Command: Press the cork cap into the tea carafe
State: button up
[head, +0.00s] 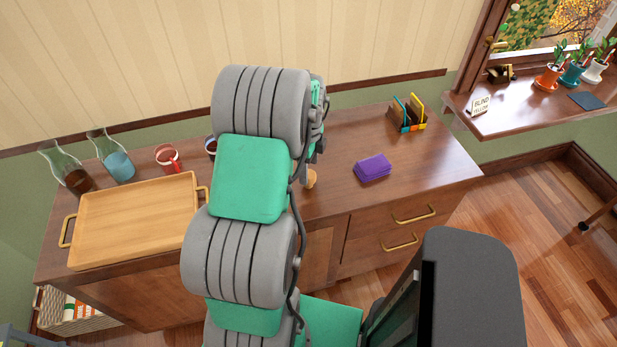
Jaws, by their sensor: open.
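The tea carafe (77,181), clear glass with dark brown liquid, stands at the left end of the sideboard, behind the tray. Its mouth looks open. A small tan piece that looks like the cork cap (311,179) shows on the sideboard just right of my arm. My gripper (304,172) is mostly hidden behind my own arm; a grey sliver of it shows close to the cork cap. It is open. I cannot tell whether its fingers are around the cork or beside it.
A second carafe (118,167) with blue liquid stands right of the tea carafe. A wooden tray (135,222) with brass handles lies in front.

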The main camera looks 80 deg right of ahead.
notch_tip(320, 180, down, 4)
jog(key=shift+s+a+r+p, duration=0.1)
jog(key=shift+r+p, duration=0.05)
jog(key=shift+p, duration=0.15)
grip_shut()
dwell(0.5)
jog(key=shift+r, duration=0.15)
